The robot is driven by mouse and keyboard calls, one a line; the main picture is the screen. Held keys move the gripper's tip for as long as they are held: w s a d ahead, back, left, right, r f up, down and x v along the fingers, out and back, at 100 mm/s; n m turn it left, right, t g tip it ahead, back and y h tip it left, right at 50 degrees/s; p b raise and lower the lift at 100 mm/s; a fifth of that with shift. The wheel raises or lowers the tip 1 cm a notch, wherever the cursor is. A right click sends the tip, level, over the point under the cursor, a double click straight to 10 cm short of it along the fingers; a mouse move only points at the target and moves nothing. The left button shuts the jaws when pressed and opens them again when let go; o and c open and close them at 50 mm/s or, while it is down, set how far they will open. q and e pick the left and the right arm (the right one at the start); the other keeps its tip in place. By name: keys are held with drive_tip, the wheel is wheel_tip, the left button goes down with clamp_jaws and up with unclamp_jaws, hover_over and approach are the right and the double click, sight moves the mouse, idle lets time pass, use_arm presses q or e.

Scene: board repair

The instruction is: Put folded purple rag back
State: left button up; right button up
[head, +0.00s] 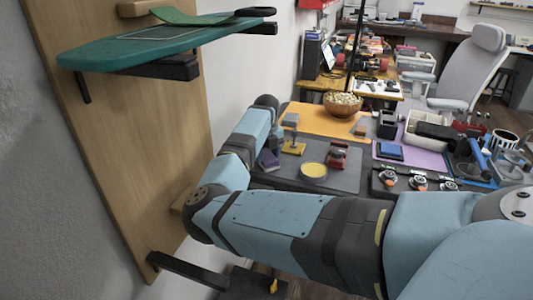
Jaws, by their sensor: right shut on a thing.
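A small folded purple rag (268,160) shows just right of my right forearm, at the left edge of the workbench. My right arm reaches across the picture from the right, bends at the left and runs back to the wrist. My right gripper (271,149) is beyond the wrist, small and mostly hidden by my arm. It is shut on the purple rag. I cannot tell whether the rag touches the bench. My left gripper is not in view.

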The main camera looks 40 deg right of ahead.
drive_tip(key=shift+f, duration=0.2)
drive_tip(key=o, duration=0.9)
